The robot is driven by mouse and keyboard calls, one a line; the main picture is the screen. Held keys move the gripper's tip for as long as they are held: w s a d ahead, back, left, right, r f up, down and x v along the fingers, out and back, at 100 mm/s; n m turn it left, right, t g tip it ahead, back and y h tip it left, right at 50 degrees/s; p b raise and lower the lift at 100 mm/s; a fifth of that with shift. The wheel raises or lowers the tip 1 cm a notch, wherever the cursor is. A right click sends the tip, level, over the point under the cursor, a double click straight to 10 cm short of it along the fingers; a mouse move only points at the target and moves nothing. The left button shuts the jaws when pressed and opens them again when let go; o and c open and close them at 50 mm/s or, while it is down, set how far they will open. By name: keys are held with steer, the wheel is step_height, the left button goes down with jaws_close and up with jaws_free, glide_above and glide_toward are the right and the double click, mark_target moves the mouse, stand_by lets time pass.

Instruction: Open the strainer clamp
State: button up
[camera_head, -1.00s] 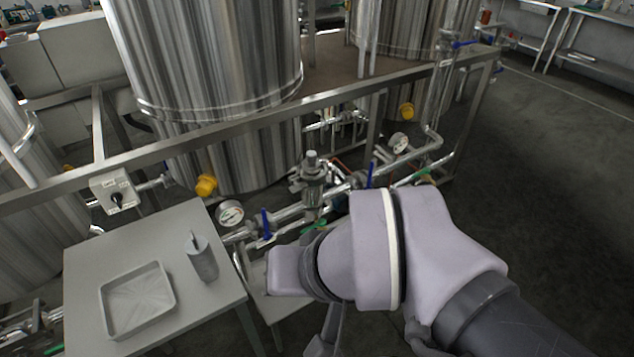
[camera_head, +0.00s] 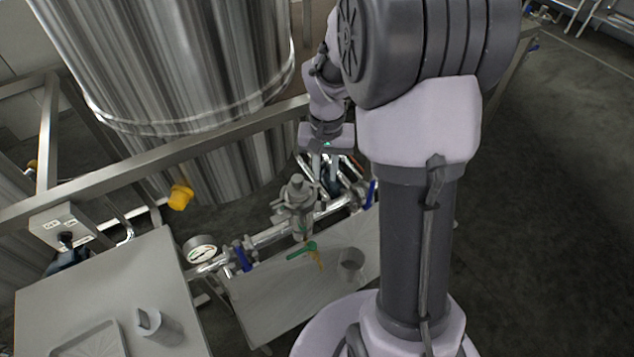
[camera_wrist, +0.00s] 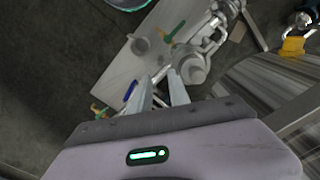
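The strainer (camera_head: 298,195) is a grey metal body with a round cap, set upright in the pipe line between two blue-handled valves. It also shows in the wrist view (camera_wrist: 190,65), just beyond and right of my fingertips. The clamp is too small to make out clearly at its neck. My gripper (camera_head: 327,178) points down behind and to the right of the strainer in the head view, apart from it as far as I can tell. In the wrist view my gripper (camera_wrist: 160,78) has its two fingers spread, with nothing seen between them.
A green handle (camera_head: 302,250) hangs below the strainer over a low grey bench (camera_head: 270,310) with a cup (camera_head: 352,264). Blue valve handles (camera_head: 243,258) and a pressure gauge (camera_head: 201,249) flank the pipe. A steel frame rail (camera_head: 170,165) and large tank (camera_head: 180,60) stand behind.

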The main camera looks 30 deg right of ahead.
mark_target(324, 199)
step_height(324, 199, down, 13)
steer(key=b, duration=0.4)
steer(key=shift+w+r, duration=0.15)
steer(key=shift+r, duration=0.05)
steer(key=shift+d, duration=0.1)
jaws_close()
stand_by(0.7)
